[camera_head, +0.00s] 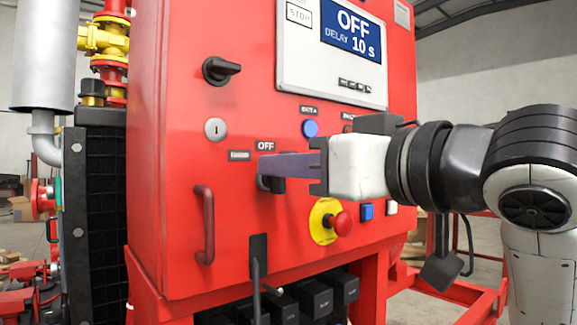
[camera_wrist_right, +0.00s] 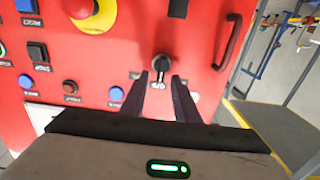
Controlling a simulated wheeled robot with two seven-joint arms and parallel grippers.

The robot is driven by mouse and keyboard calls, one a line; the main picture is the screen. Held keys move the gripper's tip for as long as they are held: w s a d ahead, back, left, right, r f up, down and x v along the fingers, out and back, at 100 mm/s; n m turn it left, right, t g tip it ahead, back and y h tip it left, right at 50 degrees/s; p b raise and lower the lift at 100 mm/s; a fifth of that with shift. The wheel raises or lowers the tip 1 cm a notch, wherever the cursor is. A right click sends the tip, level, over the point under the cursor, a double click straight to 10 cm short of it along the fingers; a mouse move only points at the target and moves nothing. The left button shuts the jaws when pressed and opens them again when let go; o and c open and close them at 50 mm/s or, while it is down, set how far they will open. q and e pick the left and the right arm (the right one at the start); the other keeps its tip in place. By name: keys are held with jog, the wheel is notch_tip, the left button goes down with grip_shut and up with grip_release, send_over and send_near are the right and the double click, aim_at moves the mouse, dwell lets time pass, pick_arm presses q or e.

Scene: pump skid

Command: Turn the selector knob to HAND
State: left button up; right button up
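The black selector knob (camera_head: 271,183) is on the red panel, below a label reading OFF (camera_head: 265,146). A smaller label (camera_head: 239,155), too small to read, is left of it. In the right wrist view, which is upside down, the knob (camera_wrist_right: 160,67) has its white pointer towards the OFF label (camera_wrist_right: 157,86). My right gripper (camera_head: 263,164) is open, its dark fingers reaching in from the right and partly covering the knob. In the wrist view the fingertips (camera_wrist_right: 160,77) lie apart on both sides of the knob; contact is not clear. My left gripper is not in view.
A red emergency button (camera_head: 342,223) on a yellow disc sits low right of the knob. A red handle (camera_head: 205,225), a key lock (camera_head: 215,129) and a black rotary switch (camera_head: 220,70) are to the left. A display (camera_head: 353,31) reads OFF, DELAY 10 s.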

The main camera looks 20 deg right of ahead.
jog(key=shift+w+a, duration=0.2)
jog(key=shift+w, duration=0.25)
jog(key=shift+c, duration=0.5)
grip_shut()
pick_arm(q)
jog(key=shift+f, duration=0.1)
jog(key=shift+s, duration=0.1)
